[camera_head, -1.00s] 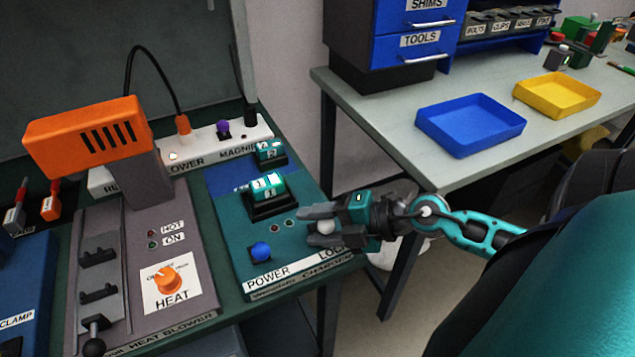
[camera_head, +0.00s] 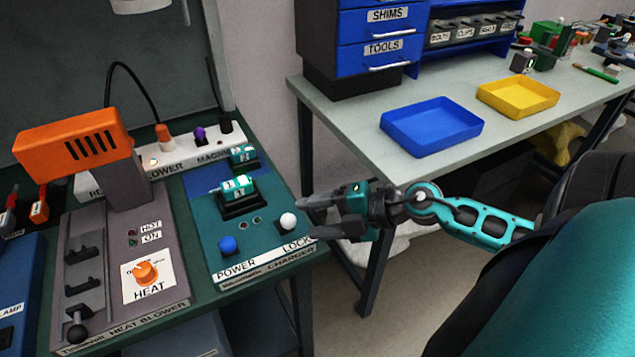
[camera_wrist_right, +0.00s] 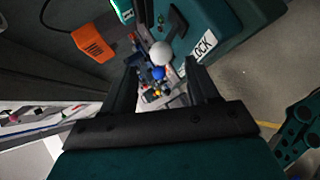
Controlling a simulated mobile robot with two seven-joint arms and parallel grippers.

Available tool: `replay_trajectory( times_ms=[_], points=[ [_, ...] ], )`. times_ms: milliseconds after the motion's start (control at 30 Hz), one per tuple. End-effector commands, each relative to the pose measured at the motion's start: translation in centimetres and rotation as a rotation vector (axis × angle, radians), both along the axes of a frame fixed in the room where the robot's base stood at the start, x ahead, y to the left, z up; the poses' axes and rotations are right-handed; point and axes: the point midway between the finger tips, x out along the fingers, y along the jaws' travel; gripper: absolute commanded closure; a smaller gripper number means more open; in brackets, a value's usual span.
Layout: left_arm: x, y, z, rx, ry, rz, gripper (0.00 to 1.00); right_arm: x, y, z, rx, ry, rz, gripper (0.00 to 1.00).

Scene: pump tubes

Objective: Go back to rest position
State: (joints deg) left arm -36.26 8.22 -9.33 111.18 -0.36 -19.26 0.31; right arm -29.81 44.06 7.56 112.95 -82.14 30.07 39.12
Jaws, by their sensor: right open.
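My right gripper (camera_head: 318,216) is open and empty in the head view. Its fingers point left, just right of the teal charger panel (camera_head: 262,244) and apart from its white LOCK knob (camera_head: 288,220). In the right wrist view the two dark fingers (camera_wrist_right: 160,92) are spread, and the white knob (camera_wrist_right: 161,53) shows beyond and between them. My right arm reaches in from the right of the head view. My left gripper is not in view.
The heat blower (camera_head: 70,143) with its orange head stands left of the panel. A blue tray (camera_head: 432,140) and a yellow tray (camera_head: 517,108) are on the right-hand bench. Blue drawers (camera_head: 380,48) stand behind. Open floor lies between the two benches.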

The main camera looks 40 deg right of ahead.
Motion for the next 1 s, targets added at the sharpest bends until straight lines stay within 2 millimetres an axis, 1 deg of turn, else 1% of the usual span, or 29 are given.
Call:
replay_trajectory(
  times_ms=[267, 667, 767, 867, 900, 1000],
  points=[
    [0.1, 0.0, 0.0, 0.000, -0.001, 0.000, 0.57, 0.1, -0.1, 0.1, -0.001, -0.001, 0.000, 0.41],
    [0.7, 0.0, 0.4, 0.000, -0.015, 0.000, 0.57, 0.2, 0.1, 0.3, 0.012, -0.010, -0.010, 0.41],
    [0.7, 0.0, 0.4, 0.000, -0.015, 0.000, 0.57, 0.7, 0.5, 1.4, 0.068, -0.055, -0.063, 0.41],
    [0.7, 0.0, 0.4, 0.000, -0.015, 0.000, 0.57, 1.6, 0.9, 3.3, 0.174, -0.129, -0.176, 0.41],
    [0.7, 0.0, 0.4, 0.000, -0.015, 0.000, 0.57, 2.0, 0.9, 4.2, 0.223, -0.160, -0.238, 0.41],
    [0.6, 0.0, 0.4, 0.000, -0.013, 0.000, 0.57, 2.6, 0.1, 5.9, 0.350, -0.213, -0.421, 0.41]
  ],
)
